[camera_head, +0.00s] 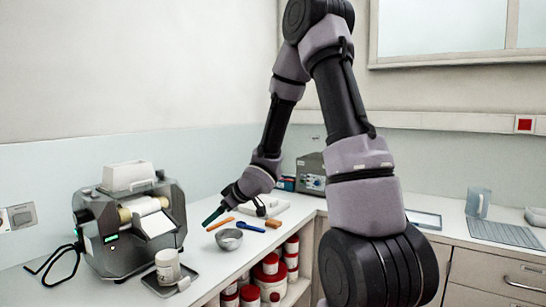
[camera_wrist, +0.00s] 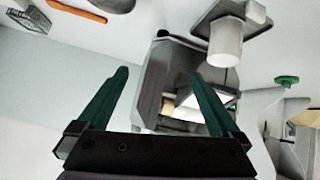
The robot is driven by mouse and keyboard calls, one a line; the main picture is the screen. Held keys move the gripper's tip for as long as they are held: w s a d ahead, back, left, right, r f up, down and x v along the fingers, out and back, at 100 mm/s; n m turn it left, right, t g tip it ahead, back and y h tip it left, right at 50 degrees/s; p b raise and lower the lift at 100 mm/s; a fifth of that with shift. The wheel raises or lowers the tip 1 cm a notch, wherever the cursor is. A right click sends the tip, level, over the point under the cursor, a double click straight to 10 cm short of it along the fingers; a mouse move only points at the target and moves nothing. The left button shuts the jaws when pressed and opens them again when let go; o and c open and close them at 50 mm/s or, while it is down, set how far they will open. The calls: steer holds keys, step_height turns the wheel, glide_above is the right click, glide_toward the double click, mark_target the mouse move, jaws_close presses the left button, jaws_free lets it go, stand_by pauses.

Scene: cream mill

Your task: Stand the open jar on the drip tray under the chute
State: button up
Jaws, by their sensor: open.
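The white jar (camera_head: 167,264) stands upright on the dark drip tray (camera_head: 156,291) in front of the mill (camera_head: 130,262), below its pale chute (camera_head: 155,224). I cannot make out its mouth clearly. In the wrist view the picture is turned over; the jar (camera_wrist: 226,42) hangs downward from the tray (camera_wrist: 256,12) beside the mill (camera_wrist: 157,75). My gripper (camera_head: 209,218) is to the right of the mill, above the counter, apart from the jar. In the wrist view my gripper (camera_wrist: 158,75) has its two green fingers spread, with nothing held between them.
A metal bowl (camera_head: 229,240), an orange tool (camera_head: 220,223) and a blue spoon (camera_head: 251,227) lie on the counter right of the tray. Red and white containers (camera_head: 270,280) fill the shelves below. A black cable (camera_head: 52,262) loops left of the mill.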

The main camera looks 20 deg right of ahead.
steer(key=s+d+r+m+h, duration=0.35)
steer(key=d+r, duration=0.25)
steer(key=r, duration=0.2)
steer(key=s+d+r+m+h, duration=0.3)
steer(key=s+d+r+m, duration=0.25)
steer(key=r, duration=0.35)
steer(key=s+a+r+m+y, duration=0.1)
steer(key=s+r+m, duration=0.1)
steer(key=s, duration=0.6)
steer(key=s+r+m+y, duration=0.1)
steer(key=s+r+m, duration=0.2)
steer(key=s, duration=0.6)
steer(key=shift+s+a+r+g+y, duration=0.2)
steer(key=shift+a+r+g+y, duration=0.2)
steer(key=shift+r, duration=0.3)
